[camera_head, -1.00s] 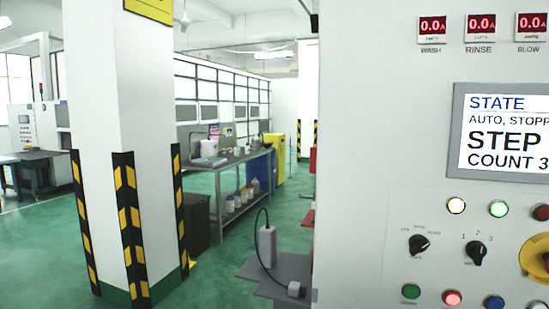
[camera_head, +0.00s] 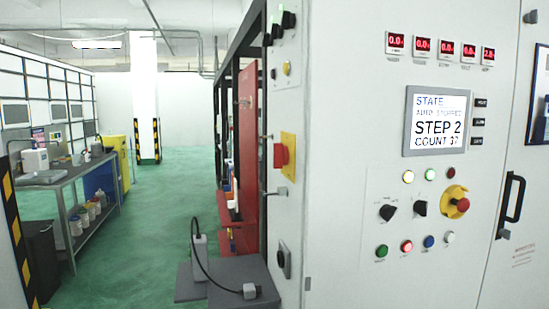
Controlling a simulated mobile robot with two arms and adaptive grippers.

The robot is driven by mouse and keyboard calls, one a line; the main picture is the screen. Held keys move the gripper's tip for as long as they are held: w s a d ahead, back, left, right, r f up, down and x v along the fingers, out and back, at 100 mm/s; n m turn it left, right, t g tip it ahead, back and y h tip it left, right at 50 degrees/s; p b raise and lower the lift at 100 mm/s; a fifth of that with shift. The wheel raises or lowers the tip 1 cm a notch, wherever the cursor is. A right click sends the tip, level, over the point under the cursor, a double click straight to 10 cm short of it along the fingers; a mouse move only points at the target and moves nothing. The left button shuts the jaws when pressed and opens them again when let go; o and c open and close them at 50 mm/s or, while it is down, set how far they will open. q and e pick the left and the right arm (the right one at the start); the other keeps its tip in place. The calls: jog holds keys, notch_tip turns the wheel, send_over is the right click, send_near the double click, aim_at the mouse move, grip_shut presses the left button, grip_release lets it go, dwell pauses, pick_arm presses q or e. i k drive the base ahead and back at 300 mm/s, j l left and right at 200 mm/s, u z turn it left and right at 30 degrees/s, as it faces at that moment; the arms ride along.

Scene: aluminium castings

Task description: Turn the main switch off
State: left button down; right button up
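A white machine cabinet (camera_head: 338,110) fills the right. On its narrow left side face, a red switch handle (camera_head: 281,155) sits on a yellow plate (camera_head: 288,174); it looks like a main switch, but its position is hard to read. On the front panel, a red push button (camera_head: 463,204) stands on a round yellow base (camera_head: 452,194). Two black rotary knobs, one left (camera_head: 387,212) and one right (camera_head: 420,208), sit beside it. The screen (camera_head: 436,121) reads STATE, AUTO, STOPPED, STEP 2. Neither of my grippers is in view.
A grey ledge (camera_head: 213,278) with a small box and cable juts out at the cabinet's lower left. A black door handle (camera_head: 511,205) sticks out at the right. A workbench (camera_head: 75,182) stands at the left. Green floor (camera_head: 170,230) is clear between bench and cabinet.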

aim_at(280, 153)
jog(key=i+j, duration=0.15)
jog(key=i, duration=0.2)
jog(key=i+j+z, duration=0.15)
jog(key=i, duration=0.2)
jog(key=i+j+z, duration=0.2)
jog(key=j, duration=0.4)
jog(key=i+j+z, duration=0.2)
jog(key=j, duration=0.4)
jog(key=j+z, duration=0.15)
jog(key=j, duration=0.45)
jog(key=i+j+z, duration=0.2)
jog(key=j, duration=0.45)
jog(key=k, duration=0.1)
